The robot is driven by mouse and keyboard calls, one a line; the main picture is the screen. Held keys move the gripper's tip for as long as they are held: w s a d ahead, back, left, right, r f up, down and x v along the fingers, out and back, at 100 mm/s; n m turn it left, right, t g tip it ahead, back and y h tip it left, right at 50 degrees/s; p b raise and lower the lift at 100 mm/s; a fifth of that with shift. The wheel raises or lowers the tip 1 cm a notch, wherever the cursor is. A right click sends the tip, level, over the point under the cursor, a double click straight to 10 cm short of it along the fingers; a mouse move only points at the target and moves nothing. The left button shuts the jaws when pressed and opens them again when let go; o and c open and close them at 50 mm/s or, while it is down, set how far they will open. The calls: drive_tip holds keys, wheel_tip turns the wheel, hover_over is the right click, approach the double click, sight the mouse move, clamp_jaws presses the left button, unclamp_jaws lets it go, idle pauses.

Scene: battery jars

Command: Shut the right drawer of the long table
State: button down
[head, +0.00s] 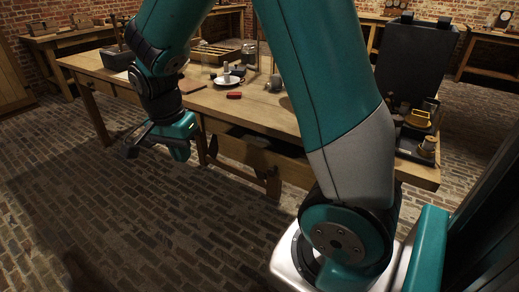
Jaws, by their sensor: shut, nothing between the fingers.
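The long wooden table (262,106) crosses the middle of the head view. Under its near edge, right of the middle, is a wooden drawer front (262,158). A dark gap shows between the tabletop edge and this front, so the drawer looks pulled out; how far I cannot tell. Its right part is hidden behind my arm. My gripper (128,150) hangs in front of the table, left of the drawer and apart from it. It points down and left, and it is shut and empty.
On the table stand a white saucer (229,81), a red block (234,95) and a wooden tray (218,54). A dark upright panel (414,62) and small yellow things (418,118) are at the right end. The brick floor (130,230) in front is clear.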

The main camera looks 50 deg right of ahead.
drive_tip(key=w+d+f+m+g+h+p, duration=0.1)
drive_tip(key=w+d+f+m+g+h, duration=0.25)
drive_tip(key=d+m, duration=0.65)
drive_tip(key=m+h+p, duration=0.1)
drive_tip(key=m+p, duration=0.1)
drive_tip(key=m, duration=0.8)
approach(264, 161)
wheel_tip(264, 161, down, 4)
drive_tip(key=s+a, duration=0.2)
drive_tip(key=d, duration=0.2)
drive_tip(key=shift+d+f+g+h, duration=0.2)
drive_tip(key=shift+d+g+h, duration=0.05)
drive_tip(key=shift+d, duration=0.15)
drive_tip(key=shift+w+d, duration=0.15)
drive_tip(key=shift+d, duration=0.6)
